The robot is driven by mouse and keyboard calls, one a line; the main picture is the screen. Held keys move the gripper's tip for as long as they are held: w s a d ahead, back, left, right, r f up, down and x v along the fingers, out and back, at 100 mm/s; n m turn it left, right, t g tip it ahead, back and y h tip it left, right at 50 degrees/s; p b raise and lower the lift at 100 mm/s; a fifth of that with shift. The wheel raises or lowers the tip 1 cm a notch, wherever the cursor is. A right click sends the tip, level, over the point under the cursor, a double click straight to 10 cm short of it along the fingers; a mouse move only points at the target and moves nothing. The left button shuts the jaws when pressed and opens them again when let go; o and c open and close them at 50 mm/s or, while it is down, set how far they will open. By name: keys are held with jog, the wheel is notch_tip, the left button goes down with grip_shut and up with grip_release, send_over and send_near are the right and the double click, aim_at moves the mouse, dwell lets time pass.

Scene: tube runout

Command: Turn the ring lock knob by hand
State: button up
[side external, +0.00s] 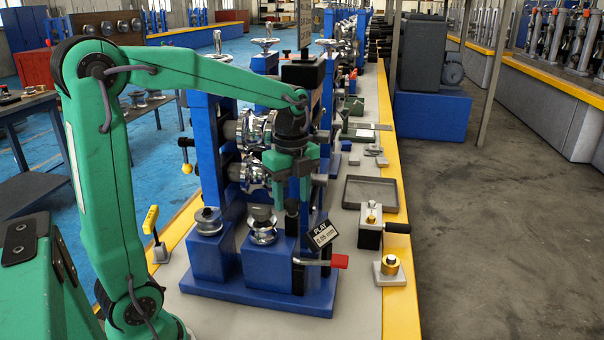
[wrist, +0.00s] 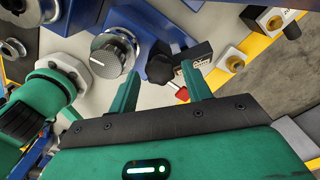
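A black lobed knob (side external: 292,207) stands upright at the front right of the blue roll stand, beside the small display. I take it to be the ring lock knob. In the wrist view the dark knob (wrist: 160,69) appears between my two fingertips, a little beyond them. My gripper (side external: 292,188) points down just above the knob. In the wrist view its green fingers (wrist: 160,75) are spread apart with nothing held. I cannot tell whether a finger touches the knob. A round silver roll with a white line (wrist: 112,54) sits left of the knob.
The tilted display reading "PLAY 0.05 mm" (side external: 322,235) and a red-handled lever (side external: 338,261) stand close to the right of the knob. Chrome rolls (side external: 262,232) are to the left.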

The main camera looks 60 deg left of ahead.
jog(key=shift+r, duration=0.1)
jog(key=shift+r, duration=0.9)
